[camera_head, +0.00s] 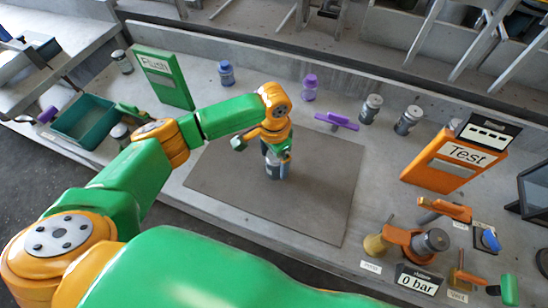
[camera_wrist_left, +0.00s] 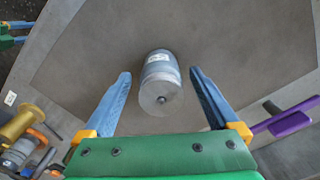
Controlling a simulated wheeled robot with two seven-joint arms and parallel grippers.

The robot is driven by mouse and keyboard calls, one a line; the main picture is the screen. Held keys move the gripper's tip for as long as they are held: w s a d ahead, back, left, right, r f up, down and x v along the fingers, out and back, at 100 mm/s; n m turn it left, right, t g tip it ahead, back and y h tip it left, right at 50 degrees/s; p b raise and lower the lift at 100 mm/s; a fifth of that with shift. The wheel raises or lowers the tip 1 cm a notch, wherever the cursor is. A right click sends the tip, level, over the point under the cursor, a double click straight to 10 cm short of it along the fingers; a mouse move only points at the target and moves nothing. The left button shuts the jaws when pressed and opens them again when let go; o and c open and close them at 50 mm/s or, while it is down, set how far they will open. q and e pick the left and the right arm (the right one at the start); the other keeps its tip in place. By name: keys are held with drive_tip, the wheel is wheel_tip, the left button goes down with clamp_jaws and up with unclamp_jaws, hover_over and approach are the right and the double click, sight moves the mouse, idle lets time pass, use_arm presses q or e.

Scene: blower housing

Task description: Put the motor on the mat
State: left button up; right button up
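The motor (camera_head: 272,170) is a grey cylinder on the dark mat (camera_head: 225,165), near its middle. In the left wrist view the motor (camera_wrist_left: 161,84) shows a pale label and a round end with a small shaft. My left gripper (camera_head: 278,155) is right above the motor in the head view and partly hides it. In the left wrist view its two blue fingers (camera_wrist_left: 160,95) are spread wide, one on each side of the motor, with a visible gap on both sides.
A purple part (camera_head: 337,121) lies near the mat's back edge. Grey cylinders (camera_head: 371,108), a purple one (camera_head: 310,88) and a blue one (camera_head: 226,73) stand behind.

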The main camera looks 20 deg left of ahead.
use_arm(q)
wheel_tip(320, 180, up, 12)
drive_tip(key=shift+r+b, duration=0.2)
drive_tip(key=shift+b, duration=0.2)
drive_tip(key=shift+f, duration=0.1)
idle(0.3)
